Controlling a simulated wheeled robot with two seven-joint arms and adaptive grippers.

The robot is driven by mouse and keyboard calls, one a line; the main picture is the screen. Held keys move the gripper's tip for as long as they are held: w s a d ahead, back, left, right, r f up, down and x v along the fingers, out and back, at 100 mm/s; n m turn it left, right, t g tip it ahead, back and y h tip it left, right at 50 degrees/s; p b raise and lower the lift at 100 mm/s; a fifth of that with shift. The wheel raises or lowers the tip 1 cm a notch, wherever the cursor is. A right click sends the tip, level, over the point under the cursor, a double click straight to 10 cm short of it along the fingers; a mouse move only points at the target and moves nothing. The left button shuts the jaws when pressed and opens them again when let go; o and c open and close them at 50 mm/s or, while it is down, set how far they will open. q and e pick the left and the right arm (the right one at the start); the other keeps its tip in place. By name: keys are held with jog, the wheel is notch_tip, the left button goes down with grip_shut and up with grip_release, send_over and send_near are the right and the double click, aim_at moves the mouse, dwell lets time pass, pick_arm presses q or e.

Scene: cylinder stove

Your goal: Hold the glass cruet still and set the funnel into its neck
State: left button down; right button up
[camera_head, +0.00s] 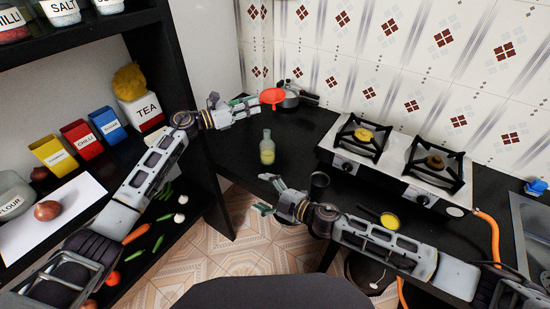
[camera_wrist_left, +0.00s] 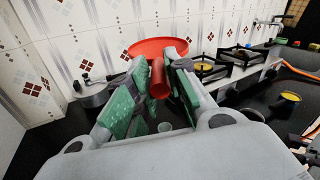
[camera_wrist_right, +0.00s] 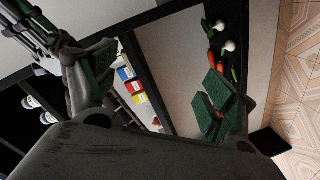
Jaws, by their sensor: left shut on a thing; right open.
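The glass cruet (camera_head: 267,152), clear with yellowish contents, stands upright on the black counter. The red funnel (camera_head: 272,96) is in the air, above and slightly beyond the cruet in the head view. My left gripper (camera_head: 250,102) is shut on the funnel. In the left wrist view the funnel (camera_wrist_left: 158,76) has its wide mouth up and its spout between the green finger pads of my left gripper (camera_wrist_left: 157,82). My right gripper (camera_head: 269,194) is open and empty, below the cruet in the picture and apart from it. The right wrist view shows its spread fingers (camera_wrist_right: 160,85), without the cruet.
A dark cup (camera_head: 319,186) stands right of my right gripper. A two-burner stove (camera_head: 397,168) fills the counter to the right. A metal pot (camera_head: 289,98) is behind the funnel. A black shelf (camera_head: 200,160) with tins and vegetables is on the left.

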jog(key=w+r+m+t+h, duration=0.3)
jog(key=w+r+m+t, duration=0.15)
jog(key=w+m, duration=0.2)
jog(key=m+h, duration=0.6)
jog(key=m, duration=0.4)
send_near(267, 147)
jog(key=a+r, duration=0.1)
jog(key=shift+w+d+f+m+g+h, duration=0.3)
jog(key=shift+f+m, duration=0.15)
jog(key=shift+m, duration=0.15)
jog(key=shift+w+d+f+m+g+h, duration=0.2)
jog(key=shift+w+d+f+m+g, duration=0.1)
jog(key=shift+f+m, duration=0.2)
jog(key=shift+w, duration=0.1)
jog(key=shift+x, duration=5.8)
jog(key=shift+a+r, duration=0.1)
jog(key=shift+a, duration=0.05)
